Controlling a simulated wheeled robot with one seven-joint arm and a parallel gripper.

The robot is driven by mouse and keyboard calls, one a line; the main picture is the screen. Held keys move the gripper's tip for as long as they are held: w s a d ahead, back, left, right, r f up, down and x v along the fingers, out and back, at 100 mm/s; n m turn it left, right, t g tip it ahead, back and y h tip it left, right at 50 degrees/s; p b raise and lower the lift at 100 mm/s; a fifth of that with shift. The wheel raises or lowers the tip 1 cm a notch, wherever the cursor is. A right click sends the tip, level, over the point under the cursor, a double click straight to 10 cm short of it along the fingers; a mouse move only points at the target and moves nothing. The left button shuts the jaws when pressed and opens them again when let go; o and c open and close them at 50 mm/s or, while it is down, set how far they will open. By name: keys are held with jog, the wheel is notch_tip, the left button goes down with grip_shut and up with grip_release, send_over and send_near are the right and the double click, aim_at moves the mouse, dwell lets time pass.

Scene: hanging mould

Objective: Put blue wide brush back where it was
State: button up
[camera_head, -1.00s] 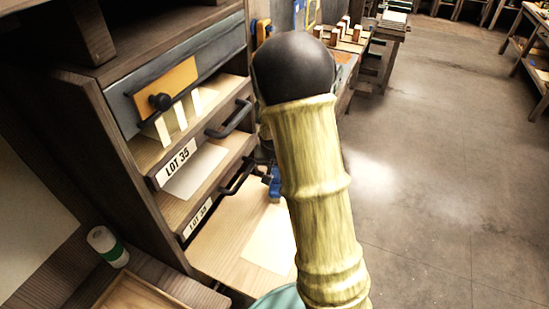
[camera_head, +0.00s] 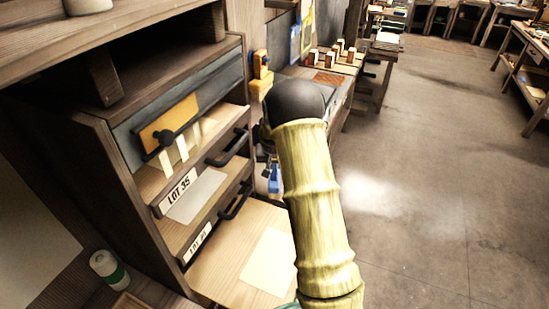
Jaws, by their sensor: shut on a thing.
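My gripper (camera_head: 268,154) shows only in part, as dark metal behind my black and pale yellow arm. It is shut on a small blue thing, seemingly the blue wide brush (camera_head: 275,180), just below it. Most of the brush is hidden by my arm, so its shape and bristles cannot be made out. Gripper and brush are in front of the right side of the wooden drawer cabinet (camera_head: 88,140), above a pale wooden surface (camera_head: 215,277) with a white sheet (camera_head: 268,262) on it.
Open drawers labelled LOT 35 (camera_head: 179,190) with dark handles stick out near my gripper. A white and green roll (camera_head: 109,268) stands at the lower left. A bench with wooden blocks (camera_head: 337,59) is behind. The floor (camera_head: 430,190) at right is clear.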

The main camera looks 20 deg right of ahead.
jog(key=w, duration=0.1)
jog(key=w+d+p, duration=0.1)
jog(key=w, duration=0.1)
jog(key=w+d, duration=0.1)
jog(key=w, duration=0.1)
jog(key=shift+w+d, duration=0.1)
jog(key=shift+w, duration=0.05)
jog(key=shift+p, duration=0.3)
notch_tip(320, 180, down, 3)
jog(key=shift+f+p, duration=0.2)
jog(key=shift+p, duration=0.5)
jog(key=shift+f, duration=0.15)
jog(key=o, duration=1)
jog(key=shift+c, duration=0.2)
